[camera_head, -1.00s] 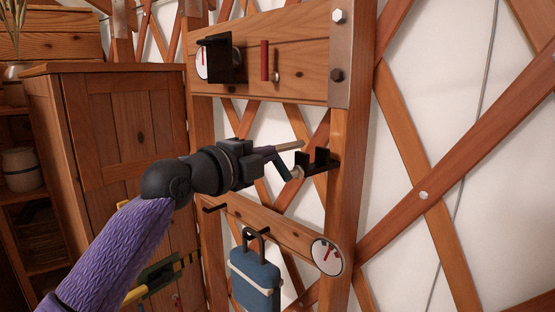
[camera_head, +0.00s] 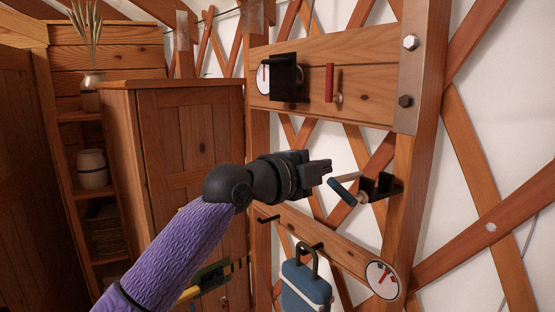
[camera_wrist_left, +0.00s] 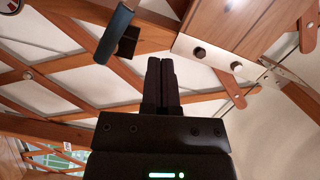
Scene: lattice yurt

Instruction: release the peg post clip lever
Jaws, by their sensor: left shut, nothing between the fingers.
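The clip lever has a dark blue grip (camera_head: 344,192) and juts left from a black bracket (camera_head: 380,187) on the upright wooden post (camera_head: 411,165). A pale rod (camera_head: 350,178) shows just above the grip. My left gripper (camera_head: 328,165) is shut and empty, up and left of the grip, with a small gap between them in the head view. In the left wrist view the shut fingers (camera_wrist_left: 162,64) point up the picture. There the blue grip (camera_wrist_left: 115,34) is left of the fingertips and apart from them. My right gripper is out of view.
Above are a black box (camera_head: 286,77), a red handle (camera_head: 329,83) and a wooden board (camera_head: 365,70). Below hang a blue padlock-shaped object (camera_head: 305,288) and a round dial (camera_head: 383,280). A wooden cabinet (camera_head: 190,150) stands at left, behind my arm.

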